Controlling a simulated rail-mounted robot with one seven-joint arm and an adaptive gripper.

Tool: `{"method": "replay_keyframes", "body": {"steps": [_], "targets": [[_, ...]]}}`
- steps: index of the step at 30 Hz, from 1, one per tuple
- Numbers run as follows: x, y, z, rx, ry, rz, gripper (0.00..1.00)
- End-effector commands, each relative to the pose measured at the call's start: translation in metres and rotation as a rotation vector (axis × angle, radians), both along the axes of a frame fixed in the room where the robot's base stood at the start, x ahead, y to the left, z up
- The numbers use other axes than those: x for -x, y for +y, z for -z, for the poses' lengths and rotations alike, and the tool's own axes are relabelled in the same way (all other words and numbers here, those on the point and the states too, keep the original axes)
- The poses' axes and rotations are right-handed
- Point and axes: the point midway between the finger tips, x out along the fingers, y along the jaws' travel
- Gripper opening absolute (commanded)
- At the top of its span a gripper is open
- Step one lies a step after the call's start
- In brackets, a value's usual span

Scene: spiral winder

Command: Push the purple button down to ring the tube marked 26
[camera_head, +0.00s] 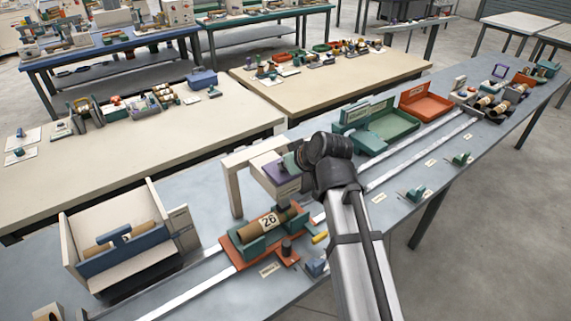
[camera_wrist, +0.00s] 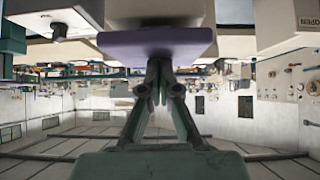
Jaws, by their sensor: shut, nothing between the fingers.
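The tube marked 26 (camera_head: 268,221) lies in a green cradle on an orange carriage (camera_head: 236,262) on the rail. My gripper (camera_head: 291,160) is at the right end of the purple button, partly hidden by my wrist. In the wrist view, my gripper (camera_wrist: 160,64) is shut and empty, with its fingertips at the edge of the purple button (camera_wrist: 150,43). I cannot tell whether they touch.
A cream bin with a blue-fronted roll (camera_head: 125,240) stands at left. Green (camera_head: 390,128) and orange (camera_head: 425,103) trays stand behind the rail at right. A dark knob (camera_head: 286,247) stands on the carriage's front. The rail right of my arm is clear.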

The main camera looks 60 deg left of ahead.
Motion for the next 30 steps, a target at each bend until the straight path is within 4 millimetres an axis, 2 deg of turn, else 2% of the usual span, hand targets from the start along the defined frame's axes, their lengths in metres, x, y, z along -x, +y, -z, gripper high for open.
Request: {"method": "replay_keyframes", "body": {"steps": [1, 4, 11, 13, 21, 30], "targets": [[0.001, -0.007, 0.012, 0.033, -0.001, -0.005, 0.00], [0.000, -0.008, 0.002, 0.028, -0.002, -0.003, 0.00], [-0.006, -0.009, -0.045, 0.001, -0.003, 0.009, 0.00], [-0.008, -0.019, -0.048, -0.002, -0.003, 0.009, 0.00], [-0.013, -0.052, -0.085, -0.006, -0.002, 0.011, 0.00], [-0.017, -0.074, -0.110, -0.005, -0.002, 0.009, 0.00]]}}
